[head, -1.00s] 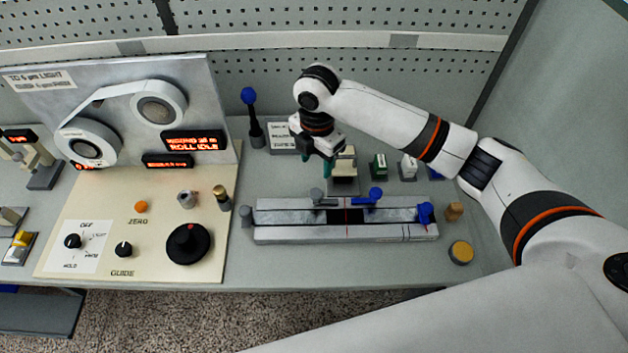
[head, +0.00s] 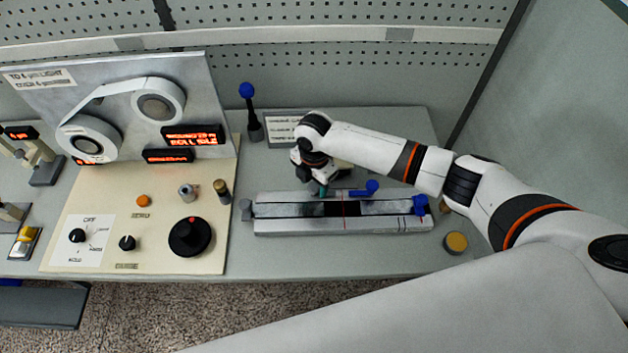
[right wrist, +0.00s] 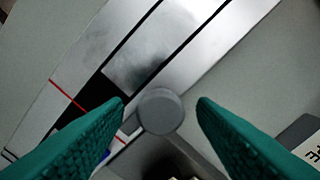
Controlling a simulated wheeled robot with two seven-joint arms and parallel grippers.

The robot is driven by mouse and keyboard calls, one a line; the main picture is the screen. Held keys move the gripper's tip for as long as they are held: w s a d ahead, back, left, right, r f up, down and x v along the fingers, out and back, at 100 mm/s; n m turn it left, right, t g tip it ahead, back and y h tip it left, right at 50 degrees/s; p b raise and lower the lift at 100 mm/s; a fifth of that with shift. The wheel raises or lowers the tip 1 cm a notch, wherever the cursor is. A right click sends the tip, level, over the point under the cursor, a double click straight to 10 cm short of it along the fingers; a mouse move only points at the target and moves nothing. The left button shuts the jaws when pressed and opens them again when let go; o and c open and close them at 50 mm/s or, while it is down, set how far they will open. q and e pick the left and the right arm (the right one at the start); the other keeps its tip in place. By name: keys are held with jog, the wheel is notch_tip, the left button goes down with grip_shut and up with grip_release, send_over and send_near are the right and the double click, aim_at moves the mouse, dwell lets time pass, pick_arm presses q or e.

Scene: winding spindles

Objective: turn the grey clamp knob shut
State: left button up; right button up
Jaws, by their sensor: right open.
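The grey clamp knob (right wrist: 160,110) shows in the right wrist view as a round grey disc at the edge of the metal splice track (right wrist: 205,58). My right gripper (right wrist: 161,104) is open, with one green finger on each side of the knob and a visible gap to both. In the head view my right gripper (head: 323,190) is at the back edge of the track (head: 285,227) and hides the grey clamp knob. A blue clamp handle (head: 366,189) is just to its right. My left gripper is not in view.
The control panel (head: 150,237) lies left. A yellow-topped button (head: 456,242) is at front right. Bench in front of the track is clear.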

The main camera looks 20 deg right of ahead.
jog(key=c, duration=1)
jog(key=shift+o, duration=0.2)
